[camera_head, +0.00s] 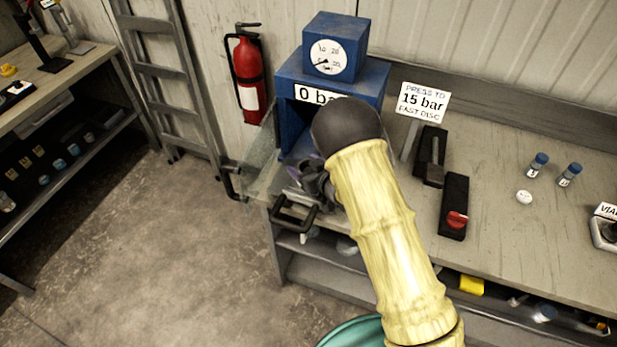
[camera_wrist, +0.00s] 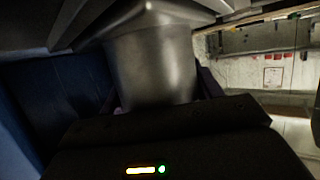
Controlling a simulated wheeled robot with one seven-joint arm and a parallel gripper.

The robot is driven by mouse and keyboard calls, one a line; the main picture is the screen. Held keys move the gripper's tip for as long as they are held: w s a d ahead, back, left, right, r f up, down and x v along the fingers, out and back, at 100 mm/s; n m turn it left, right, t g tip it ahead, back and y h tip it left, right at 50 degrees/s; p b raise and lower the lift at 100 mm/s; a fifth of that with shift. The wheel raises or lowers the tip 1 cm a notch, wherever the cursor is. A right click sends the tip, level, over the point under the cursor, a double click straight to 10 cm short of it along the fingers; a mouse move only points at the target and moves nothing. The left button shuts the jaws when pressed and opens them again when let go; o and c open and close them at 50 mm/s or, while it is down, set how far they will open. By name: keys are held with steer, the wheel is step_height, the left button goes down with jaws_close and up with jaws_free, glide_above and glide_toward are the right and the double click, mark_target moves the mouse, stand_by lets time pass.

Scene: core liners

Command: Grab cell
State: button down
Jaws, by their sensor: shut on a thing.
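The cell (camera_wrist: 152,65) is a grey metal cylinder with a wider top, seen close up in the wrist view. My gripper (camera_head: 314,182) is at the front opening of the blue press (camera_head: 292,132) in the head view and is shut on the cell. My gripper's dark body with a small lit strip (camera_wrist: 142,170) fills the bottom of the wrist view. The blue wall of the press (camera_wrist: 60,95) stands left of the cell. In the head view my arm covers much of the opening, and I cannot make out the cell there. What lies under the cell is hidden.
A clear door (camera_head: 262,150) stands open left of the press, with a black handle (camera_head: 230,184). The gauge (camera_head: 328,57) sits on top, above a "0 bar" label. A 15 bar sign (camera_head: 423,101), a lever (camera_head: 434,174), a red knob (camera_head: 457,219) and vials (camera_head: 537,165) stand to the right.

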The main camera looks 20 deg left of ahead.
steer(key=shift+w+r, duration=0.1)
steer(key=shift+r, duration=0.1)
step_height(320, 180, up, 10)
steer(key=b, duration=0.2)
stand_by(0.6)
